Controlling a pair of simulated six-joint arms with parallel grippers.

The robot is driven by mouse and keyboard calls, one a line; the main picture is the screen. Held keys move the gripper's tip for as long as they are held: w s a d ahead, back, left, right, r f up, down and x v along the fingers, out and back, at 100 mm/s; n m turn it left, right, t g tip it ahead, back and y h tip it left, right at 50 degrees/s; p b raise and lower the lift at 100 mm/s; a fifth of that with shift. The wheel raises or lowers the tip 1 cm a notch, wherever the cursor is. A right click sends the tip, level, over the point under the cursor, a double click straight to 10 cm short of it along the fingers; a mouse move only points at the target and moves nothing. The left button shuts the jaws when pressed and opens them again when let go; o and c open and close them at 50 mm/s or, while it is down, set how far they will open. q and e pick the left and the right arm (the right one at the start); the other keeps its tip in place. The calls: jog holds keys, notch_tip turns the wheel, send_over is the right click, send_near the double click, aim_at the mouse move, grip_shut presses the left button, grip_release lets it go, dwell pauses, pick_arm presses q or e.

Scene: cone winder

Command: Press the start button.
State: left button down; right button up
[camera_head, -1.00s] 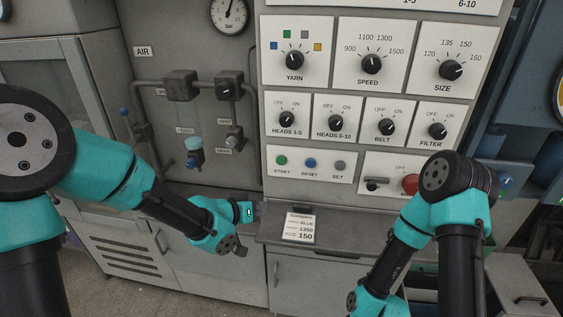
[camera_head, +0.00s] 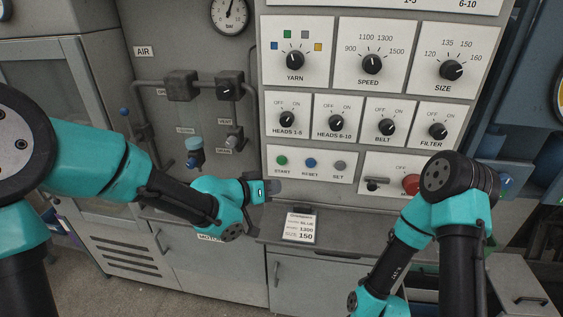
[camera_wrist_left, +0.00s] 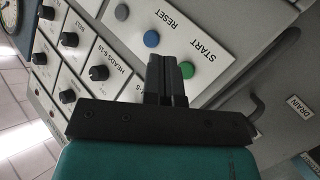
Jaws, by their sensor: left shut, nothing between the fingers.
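The green start button (camera_head: 282,160) is on a white plate at the left of the panel's lower row, marked START. It also shows in the left wrist view (camera_wrist_left: 187,69), just right of my fingertips. My left gripper (camera_head: 275,186) is shut and empty, below the start button in the head view. In the left wrist view its closed fingers (camera_wrist_left: 166,62) point at the plate between the green and blue buttons. I cannot tell whether they touch the plate. My right arm shows at the right of the head view; its fingers are out of view.
The blue reset button (camera_head: 310,163) and grey set button (camera_head: 339,166) sit to the right on the same plate. A red button (camera_head: 411,182) and lever (camera_head: 376,182) are farther right. A ledge with a card (camera_head: 300,227) is below. Air pipes and valves (camera_head: 195,157) are left.

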pick_arm(q)
jog(key=w+d, duration=0.1)
jog(key=w, duration=0.6)
jog(key=shift+w+d, duration=0.2)
jog(key=shift+w, duration=0.05)
dwell(1.9)
jog(key=shift+w+d, duration=0.1)
jog(key=shift+w, duration=0.3)
jog(key=shift+w, duration=0.4)
dwell(0.7)
dwell(0.3)
jog(key=shift+s, duration=0.85)
jog(key=shift+s+a, duration=0.2)
jog(key=shift+s, duration=0.6)
jog(key=shift+s+a, duration=0.15)
jog(key=shift+s, duration=0.7)
jog(key=shift+s+a, duration=0.2)
jog(key=shift+s, duration=0.6)
